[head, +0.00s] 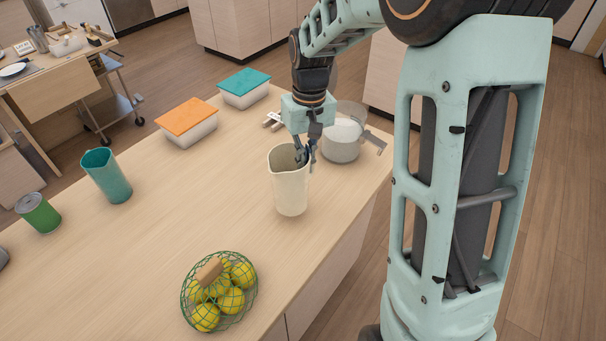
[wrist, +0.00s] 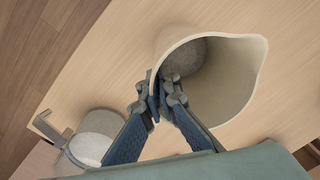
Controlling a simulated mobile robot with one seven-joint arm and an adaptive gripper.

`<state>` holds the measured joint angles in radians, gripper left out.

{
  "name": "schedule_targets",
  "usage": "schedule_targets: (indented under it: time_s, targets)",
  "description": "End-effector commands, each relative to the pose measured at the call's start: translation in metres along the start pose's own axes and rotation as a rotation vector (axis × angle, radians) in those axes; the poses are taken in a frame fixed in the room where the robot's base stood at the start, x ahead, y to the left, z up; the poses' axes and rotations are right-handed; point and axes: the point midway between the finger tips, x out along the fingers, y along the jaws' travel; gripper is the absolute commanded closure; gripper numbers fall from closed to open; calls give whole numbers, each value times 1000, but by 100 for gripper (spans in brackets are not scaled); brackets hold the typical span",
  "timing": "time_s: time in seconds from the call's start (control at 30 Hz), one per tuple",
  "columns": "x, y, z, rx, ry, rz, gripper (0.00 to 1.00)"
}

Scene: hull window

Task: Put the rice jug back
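The cream jug (head: 290,188) is upright at the right part of the counter, with some pale grey grain at its bottom in the wrist view (wrist: 221,88). My gripper (head: 305,156) comes down on its rim from above. In the wrist view my gripper's fingers (wrist: 163,100) straddle the jug wall, one inside and one outside, close together on it. I cannot tell whether the jug's base touches the counter. A clear container with a grey handle (head: 341,151) holds white grain just behind the jug; it also shows in the wrist view (wrist: 92,147).
A wire basket of lemons (head: 220,292) stands at the front. A teal cup (head: 108,177) and a green can (head: 38,213) stand at the left. Orange-lidded (head: 188,122) and teal-lidded (head: 244,88) boxes stand behind. The middle of the counter (head: 190,205) is clear.

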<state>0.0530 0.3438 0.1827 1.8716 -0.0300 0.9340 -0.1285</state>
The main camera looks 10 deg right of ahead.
Motion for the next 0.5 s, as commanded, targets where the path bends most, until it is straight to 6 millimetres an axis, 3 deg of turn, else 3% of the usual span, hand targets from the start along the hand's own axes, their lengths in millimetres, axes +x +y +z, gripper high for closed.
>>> schedule_targets:
  time_s: [0.3,0.5]
  targets:
    - [36,-1,-6,0,2,0,100]
    - [37,-1,-6,0,3,0,100]
